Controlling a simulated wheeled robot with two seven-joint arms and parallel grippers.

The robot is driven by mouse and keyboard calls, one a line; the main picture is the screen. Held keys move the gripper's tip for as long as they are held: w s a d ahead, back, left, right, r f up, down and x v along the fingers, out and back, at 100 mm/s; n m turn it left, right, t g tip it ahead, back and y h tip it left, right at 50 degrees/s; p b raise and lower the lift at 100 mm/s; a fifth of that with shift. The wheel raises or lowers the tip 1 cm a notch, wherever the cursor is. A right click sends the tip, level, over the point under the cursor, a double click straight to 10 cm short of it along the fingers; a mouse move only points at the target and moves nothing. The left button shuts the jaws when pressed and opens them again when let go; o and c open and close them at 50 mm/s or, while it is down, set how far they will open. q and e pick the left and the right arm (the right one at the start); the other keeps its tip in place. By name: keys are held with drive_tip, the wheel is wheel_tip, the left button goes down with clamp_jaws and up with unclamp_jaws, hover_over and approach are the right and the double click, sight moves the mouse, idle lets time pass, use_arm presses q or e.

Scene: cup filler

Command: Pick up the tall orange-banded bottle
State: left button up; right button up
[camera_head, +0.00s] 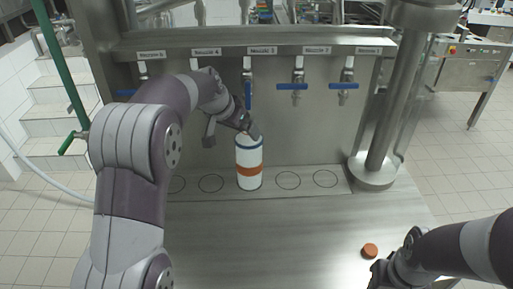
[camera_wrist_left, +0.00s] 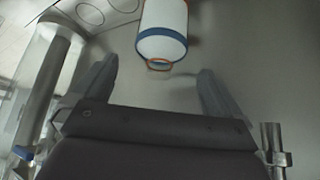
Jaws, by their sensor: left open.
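The tall white bottle (camera_head: 248,160) has an orange band and a blue top edge. It stands upright on the middle marked circle under the taps in the head view. My left gripper (camera_head: 247,130) is at the bottle's upper part. In the left wrist view the bottle (camera_wrist_left: 162,32) is ahead, between the lines of my open left fingers (camera_wrist_left: 158,82), with its blue-rimmed end toward me. I see no contact there. My right gripper (camera_head: 385,274) is low at the right, and its jaws are unclear.
An orange-brown cap (camera_head: 370,250) lies on the metal counter (camera_head: 290,235) near my right gripper. Taps with blue handles (camera_head: 293,86) hang behind the bottle. A thick metal post (camera_head: 388,110) stands at the right. The front counter is mostly clear.

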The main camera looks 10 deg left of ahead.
sight(245, 134)
use_arm(q)
drive_tip(key=p+x, duration=0.2)
drive_tip(key=x, duration=0.6)
drive_tip(key=shift+w+f, duration=0.2)
drive_tip(key=shift+w, duration=0.1)
drive_tip(key=shift+f, duration=0.25)
drive_tip(key=shift+w+a+f, duration=0.1)
drive_tip(key=shift+f, duration=0.05)
drive_tip(key=c, duration=1.4)
drive_tip(key=shift+w+r, duration=0.15)
drive_tip(key=shift+r, duration=0.05)
drive_tip(key=c, duration=0.4)
drive_tip(key=shift+r, duration=0.1)
